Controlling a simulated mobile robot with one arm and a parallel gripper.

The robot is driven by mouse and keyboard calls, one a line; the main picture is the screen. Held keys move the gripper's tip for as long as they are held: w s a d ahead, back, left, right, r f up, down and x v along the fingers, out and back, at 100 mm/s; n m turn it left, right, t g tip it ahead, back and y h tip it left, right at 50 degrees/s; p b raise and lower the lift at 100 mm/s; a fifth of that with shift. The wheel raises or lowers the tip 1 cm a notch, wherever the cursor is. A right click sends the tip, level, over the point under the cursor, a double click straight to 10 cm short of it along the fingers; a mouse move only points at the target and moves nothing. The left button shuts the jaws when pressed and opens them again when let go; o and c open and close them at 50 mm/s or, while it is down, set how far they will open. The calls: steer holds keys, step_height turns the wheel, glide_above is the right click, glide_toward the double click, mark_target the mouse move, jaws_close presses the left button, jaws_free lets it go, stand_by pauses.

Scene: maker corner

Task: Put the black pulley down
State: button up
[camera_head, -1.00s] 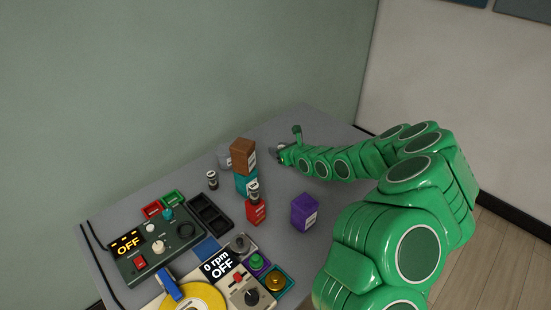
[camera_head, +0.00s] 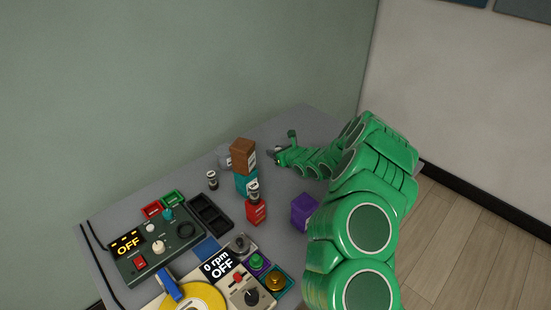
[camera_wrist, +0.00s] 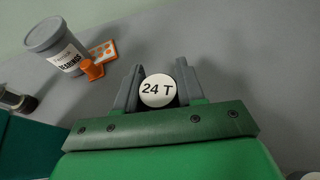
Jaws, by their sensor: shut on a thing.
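My gripper (camera_wrist: 158,76) is shut on a pulley (camera_wrist: 158,91), seen end-on in the wrist view. Its round white face reads "24 T"; its sides are mostly hidden between the fingers. The grey tabletop (camera_wrist: 225,60) shows around the fingers, but I cannot tell whether the pulley touches it. In the head view my gripper (camera_head: 273,155) is low over the far part of the table, right of the brown block (camera_head: 243,150), and the pulley is too small to make out.
A teal block (camera_head: 246,183), red block (camera_head: 256,213) and purple block (camera_head: 304,212) are nearer. The tabletop right of my gripper looks clear in the wrist view.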

steer(key=shift+w+f, duration=0.25)
steer(key=shift+f, duration=0.15)
steer(key=shift+a+f, duration=0.1)
steer(key=shift+f, duration=1.3)
steer(key=o, duration=1)
steer(key=shift+f, duration=0.15)
steer(key=shift+r, duration=0.2)
steer(key=shift+v, duration=6)
